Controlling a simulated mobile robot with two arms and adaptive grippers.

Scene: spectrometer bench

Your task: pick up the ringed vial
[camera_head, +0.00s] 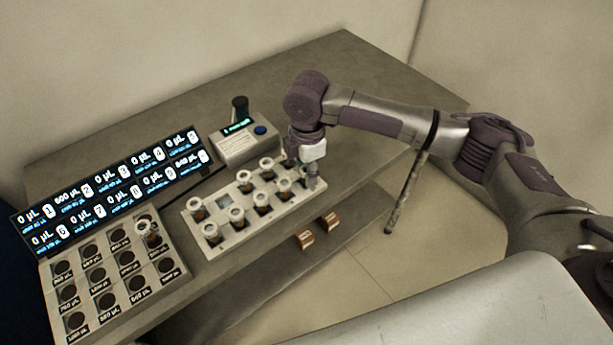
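Several brown vials with pale, ring-like tops stand in a white rack (214,246) in the middle of the bench. One of them, a front-left vial (212,234), shows clearly. Another such vial (148,232) stands in the grey tray at left. I cannot tell which one is the ringed vial. My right gripper (312,182) points down at the right end of the rack, right by the last vials, and partly hides them. Its fingers are too small to show whether they are open or hold anything. My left gripper is out of view.
The grey tray (85,323) has several labelled round wells. A dark display panel (110,190) with volume readings stands behind it. A small instrument (246,146) with a dark green-black piece on top stands behind the rack. The bench (330,70) is clear at the back right.

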